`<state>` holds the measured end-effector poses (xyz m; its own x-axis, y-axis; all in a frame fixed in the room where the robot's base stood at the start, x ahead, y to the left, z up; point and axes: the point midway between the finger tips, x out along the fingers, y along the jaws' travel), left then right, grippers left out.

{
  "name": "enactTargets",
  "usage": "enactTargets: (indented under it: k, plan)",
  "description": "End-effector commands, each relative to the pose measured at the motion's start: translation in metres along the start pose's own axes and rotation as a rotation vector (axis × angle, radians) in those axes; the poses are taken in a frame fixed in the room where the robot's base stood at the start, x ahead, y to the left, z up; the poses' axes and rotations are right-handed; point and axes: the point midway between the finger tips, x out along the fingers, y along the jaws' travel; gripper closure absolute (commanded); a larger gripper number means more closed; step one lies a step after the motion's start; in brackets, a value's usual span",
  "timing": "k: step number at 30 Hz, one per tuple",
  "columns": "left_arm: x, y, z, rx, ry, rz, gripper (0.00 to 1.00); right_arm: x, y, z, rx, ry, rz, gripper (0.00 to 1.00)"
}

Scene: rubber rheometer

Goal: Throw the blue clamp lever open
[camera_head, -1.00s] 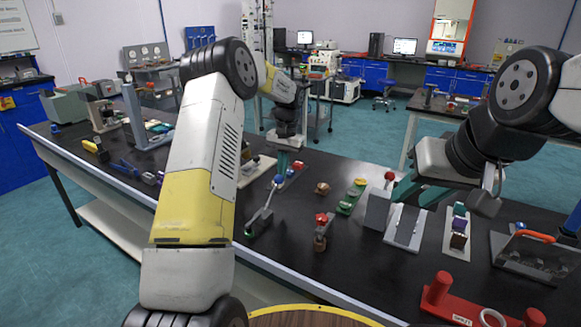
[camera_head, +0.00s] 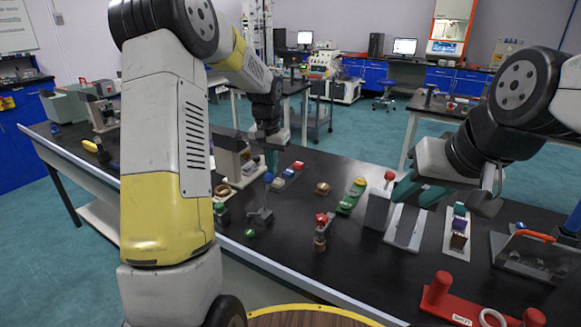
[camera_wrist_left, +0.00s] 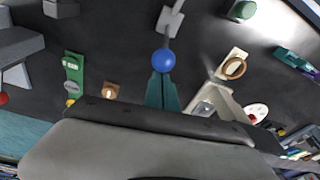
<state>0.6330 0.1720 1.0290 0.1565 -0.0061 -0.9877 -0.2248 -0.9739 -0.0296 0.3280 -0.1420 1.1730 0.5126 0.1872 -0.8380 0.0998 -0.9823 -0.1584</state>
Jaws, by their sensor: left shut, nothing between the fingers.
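The blue ball knob (camera_head: 268,177) of the clamp lever stands above its small grey base (camera_head: 261,216) on the black bench. The lever looks roughly upright in the head view. My left gripper (camera_head: 270,158) is shut and empty, with its teal fingers pointing down at the knob. In the left wrist view the blue knob (camera_wrist_left: 163,60) lies right at the tips of the shut left gripper (camera_wrist_left: 162,80). I cannot tell whether they touch. The grey lever parts (camera_wrist_left: 171,20) show beyond it. My right gripper (camera_head: 416,192) is at the right; its finger gap is unclear.
A red-knobbed clamp (camera_head: 321,232) and a green piece (camera_head: 352,197) stand right of the lever. A red stand (camera_head: 455,303) is at the front right. Bare bench lies between the lever and the red-knobbed clamp.

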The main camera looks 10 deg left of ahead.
Motion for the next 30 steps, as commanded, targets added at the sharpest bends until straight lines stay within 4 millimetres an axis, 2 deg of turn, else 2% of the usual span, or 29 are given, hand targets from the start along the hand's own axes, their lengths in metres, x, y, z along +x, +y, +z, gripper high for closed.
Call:
enactTargets:
  k: [1, 9, 21, 30]
  plan:
    - [-0.005, -0.003, 0.009, -0.005, 0.044, 0.005, 1.0, 0.0, 0.0, 0.0, 0.0, 0.001, 0.0, 0.64]
    - [-0.016, -0.009, 0.04, -0.021, 0.277, 0.041, 1.0, 0.0, 0.0, 0.0, 0.0, 0.001, 0.0, 0.64]
    - [-0.019, -0.012, 0.068, -0.015, 0.269, 0.043, 1.0, 0.0, 0.0, 0.0, 0.0, 0.0, 0.0, 0.64]
    - [-0.017, -0.014, 0.078, -0.017, 0.259, 0.043, 1.0, 0.0, 0.0, 0.0, 0.0, 0.0, 0.0, 0.64]
